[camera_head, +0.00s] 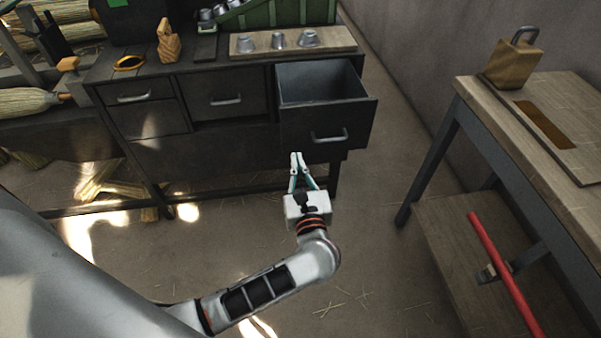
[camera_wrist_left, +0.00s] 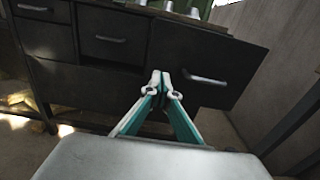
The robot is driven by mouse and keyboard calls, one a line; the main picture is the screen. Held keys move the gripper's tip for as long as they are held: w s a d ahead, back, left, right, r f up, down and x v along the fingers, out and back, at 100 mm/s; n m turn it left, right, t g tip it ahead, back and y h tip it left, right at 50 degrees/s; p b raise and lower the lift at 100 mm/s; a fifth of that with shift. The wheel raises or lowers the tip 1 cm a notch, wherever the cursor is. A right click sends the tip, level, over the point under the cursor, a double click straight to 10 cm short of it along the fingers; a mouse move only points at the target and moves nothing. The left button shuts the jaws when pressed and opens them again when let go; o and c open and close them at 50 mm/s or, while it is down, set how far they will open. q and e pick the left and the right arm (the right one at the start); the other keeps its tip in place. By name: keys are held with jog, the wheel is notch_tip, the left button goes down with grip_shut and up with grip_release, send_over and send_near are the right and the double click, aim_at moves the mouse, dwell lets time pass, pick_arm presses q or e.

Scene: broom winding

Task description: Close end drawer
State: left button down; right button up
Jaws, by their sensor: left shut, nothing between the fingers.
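The end drawer (camera_head: 327,122) is the rightmost drawer of the dark workbench (camera_head: 200,155). It stands pulled out, and its inside looks empty. Its front with a bar handle (camera_head: 329,136) faces me. In the left wrist view the drawer front (camera_wrist_left: 200,62) and its handle (camera_wrist_left: 207,77) are just beyond the fingers. My left gripper (camera_head: 297,155) is shut and empty, with its tips in front of the lower left of the drawer front in the head view. Whether the tips touch the front I cannot tell. My right gripper is not in view.
Two other drawer fronts (camera_head: 138,95) (camera_head: 226,101) are closed. The bench top holds a board with metal cups (camera_head: 278,40), a wooden figure (camera_head: 168,40) and a yellow ring (camera_head: 129,62). A wooden table (camera_head: 545,90) with a red bar (camera_head: 505,275) below stands at right. Open floor lies between.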

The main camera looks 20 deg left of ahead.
aim_at(291, 134)
pick_arm(q)
jog(key=x, duration=0.8)
jog(key=shift+a, duration=0.1)
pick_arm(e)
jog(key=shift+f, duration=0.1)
